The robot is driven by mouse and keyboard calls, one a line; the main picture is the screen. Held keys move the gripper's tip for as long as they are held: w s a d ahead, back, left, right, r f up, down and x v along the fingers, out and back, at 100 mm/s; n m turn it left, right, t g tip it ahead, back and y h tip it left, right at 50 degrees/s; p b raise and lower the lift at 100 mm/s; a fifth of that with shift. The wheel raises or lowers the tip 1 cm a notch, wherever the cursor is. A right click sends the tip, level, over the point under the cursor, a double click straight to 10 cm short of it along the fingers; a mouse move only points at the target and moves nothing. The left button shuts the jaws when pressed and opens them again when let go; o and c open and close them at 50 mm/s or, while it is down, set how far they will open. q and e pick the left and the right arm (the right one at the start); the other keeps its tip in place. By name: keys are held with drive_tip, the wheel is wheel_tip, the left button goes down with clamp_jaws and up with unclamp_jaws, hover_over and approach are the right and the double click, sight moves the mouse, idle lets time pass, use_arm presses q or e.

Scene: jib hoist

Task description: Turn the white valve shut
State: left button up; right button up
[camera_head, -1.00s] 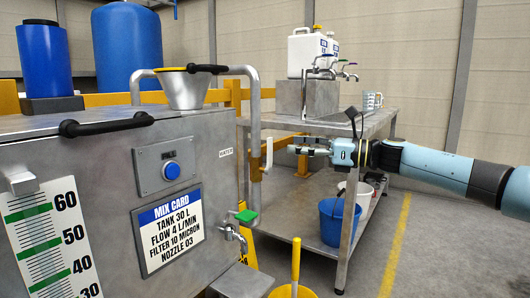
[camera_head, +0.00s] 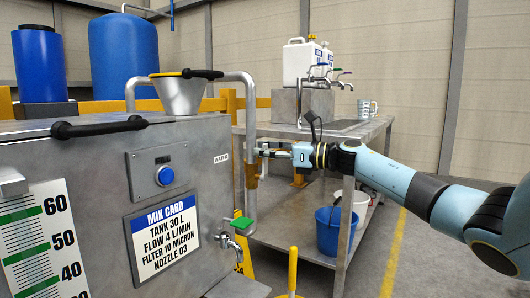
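The white valve is a small lever (camera_head: 264,168) on the vertical grey water pipe at the right end of the steel tank, beside the label "WATER". It stands upright next to a brass-coloured fitting (camera_head: 251,178). My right gripper (camera_head: 263,151) reaches in from the right, with its fingertips at the upper part of the lever and partly covering it. At this size I cannot tell whether the fingers touch the lever or how far apart they are. My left gripper is not in view.
The steel tank (camera_head: 90,165) fills the left, with a mix card (camera_head: 163,237), a funnel (camera_head: 180,97) and a green-handled tap (camera_head: 243,226). Behind my gripper stands a steel bench (camera_head: 372,132) with white canisters (camera_head: 298,62) and taps. A blue bucket (camera_head: 328,231) is below.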

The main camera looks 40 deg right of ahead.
clamp_jaws()
drive_tip(key=shift+a, duration=0.1)
